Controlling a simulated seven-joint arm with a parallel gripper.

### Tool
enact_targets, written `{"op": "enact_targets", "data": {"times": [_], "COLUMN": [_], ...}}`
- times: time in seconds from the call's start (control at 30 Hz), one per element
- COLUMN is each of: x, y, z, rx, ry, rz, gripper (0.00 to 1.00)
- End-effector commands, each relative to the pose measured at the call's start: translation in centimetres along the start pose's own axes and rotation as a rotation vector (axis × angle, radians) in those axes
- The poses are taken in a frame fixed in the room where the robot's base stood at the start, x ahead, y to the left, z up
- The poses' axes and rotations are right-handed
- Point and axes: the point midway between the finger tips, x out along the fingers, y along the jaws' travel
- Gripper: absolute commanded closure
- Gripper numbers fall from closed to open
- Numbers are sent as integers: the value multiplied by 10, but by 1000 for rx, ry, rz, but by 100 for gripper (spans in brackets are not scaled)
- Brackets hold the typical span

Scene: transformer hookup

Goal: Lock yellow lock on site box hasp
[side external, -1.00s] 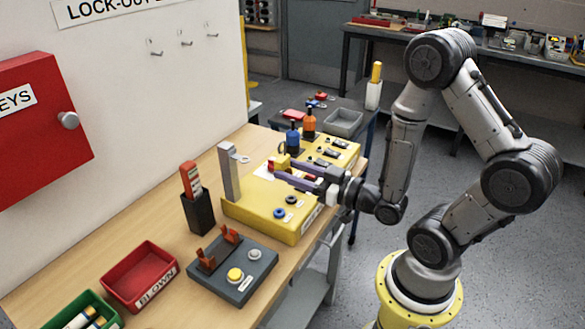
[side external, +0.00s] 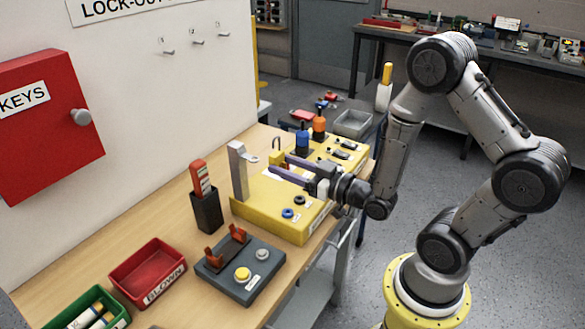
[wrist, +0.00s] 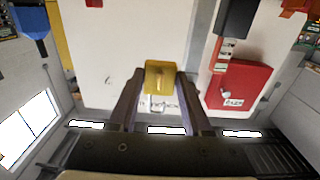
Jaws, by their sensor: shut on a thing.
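My gripper (side external: 279,164) is shut on the yellow lock (side external: 275,157), which sits at the fingertips with its shackle pointing up. The wrist view shows the lock (wrist: 160,76) between my two fingers (wrist: 160,84), with part of a metal loop below it in the picture. The hasp is a grey upright post (side external: 238,172) with a small holed plate (side external: 251,159) at its top, on the yellow site box (side external: 265,217). The lock is apart from the plate, to its right. I cannot tell whether the shackle is open.
Blue (side external: 303,141) and orange (side external: 319,125) handled parts stand behind my gripper. A dark holder with a red item (side external: 207,211) stands left of the post. A grey switch block (side external: 240,268) and a red tray (side external: 148,275) lie nearer. The white board (side external: 150,100) bounds the left.

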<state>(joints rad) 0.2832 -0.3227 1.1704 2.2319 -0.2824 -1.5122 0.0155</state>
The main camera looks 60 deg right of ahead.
Motion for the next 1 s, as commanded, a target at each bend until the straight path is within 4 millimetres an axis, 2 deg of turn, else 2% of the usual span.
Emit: {"op": "enact_targets", "data": {"times": [0.37,1.0], "x": [21,19], "y": [-1,-31], "z": [0,0], "rx": [0,1], "ry": [1,0], "rz": [-2,-2], "gripper": [100,100]}}
